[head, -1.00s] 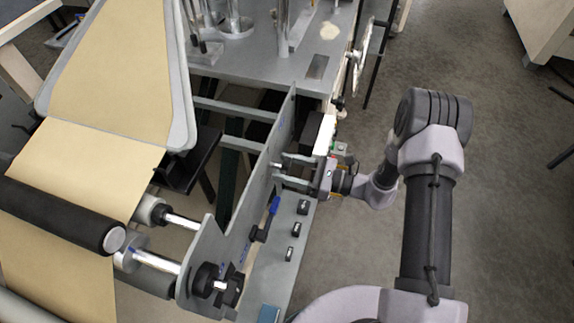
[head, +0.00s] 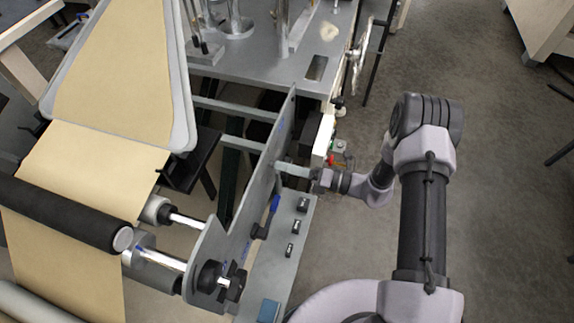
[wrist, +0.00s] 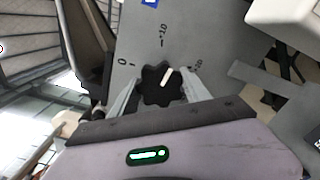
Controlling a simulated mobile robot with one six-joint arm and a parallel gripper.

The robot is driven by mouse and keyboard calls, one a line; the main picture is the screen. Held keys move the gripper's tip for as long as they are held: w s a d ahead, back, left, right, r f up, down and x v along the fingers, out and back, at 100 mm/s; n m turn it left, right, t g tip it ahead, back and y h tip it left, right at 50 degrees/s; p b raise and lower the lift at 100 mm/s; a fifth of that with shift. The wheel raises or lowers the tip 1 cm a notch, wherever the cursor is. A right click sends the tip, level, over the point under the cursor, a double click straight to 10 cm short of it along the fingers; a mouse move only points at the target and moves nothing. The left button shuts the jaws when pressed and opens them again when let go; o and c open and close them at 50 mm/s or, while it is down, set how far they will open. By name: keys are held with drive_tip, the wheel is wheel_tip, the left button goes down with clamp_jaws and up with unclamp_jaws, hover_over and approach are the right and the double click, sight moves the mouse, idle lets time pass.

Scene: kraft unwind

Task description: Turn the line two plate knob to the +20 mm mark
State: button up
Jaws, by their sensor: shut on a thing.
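In the wrist view the black lobed plate knob (wrist: 156,88) sits on a grey plate (wrist: 205,25). A white pointer line on the knob slants up and right, between the "+10" mark (wrist: 162,35) and the "+20" mark (wrist: 197,66). The "0" mark (wrist: 122,62) is at the left. My gripper (wrist: 160,79) is shut on the knob, one finger on each side. In the head view my gripper (head: 281,168) reaches the upright side plate from the right; the knob cannot be made out there.
In the head view a blue-handled lever (head: 273,206), small black switches (head: 297,226) and a black hand knob (head: 232,284) lie below my gripper. A white-faced box (head: 323,139) stands just above it. Kraft paper (head: 95,165) runs at the left. Floor at the right is open.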

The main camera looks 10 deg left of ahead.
drive_tip(key=m+p, duration=0.1)
drive_tip(key=m, duration=0.9)
drive_tip(key=shift+p, duration=0.35)
drive_tip(key=shift+m, duration=0.3)
drive_tip(key=o, duration=1.4)
drive_tip(key=d, duration=0.5)
drive_tip(key=s+d+p, duration=0.1)
drive_tip(key=d, duration=0.5)
drive_tip(key=s+d+p, duration=0.1)
drive_tip(key=d, duration=0.5)
drive_tip(key=shift+s+d, duration=0.15)
drive_tip(key=shift+s, duration=0.05)
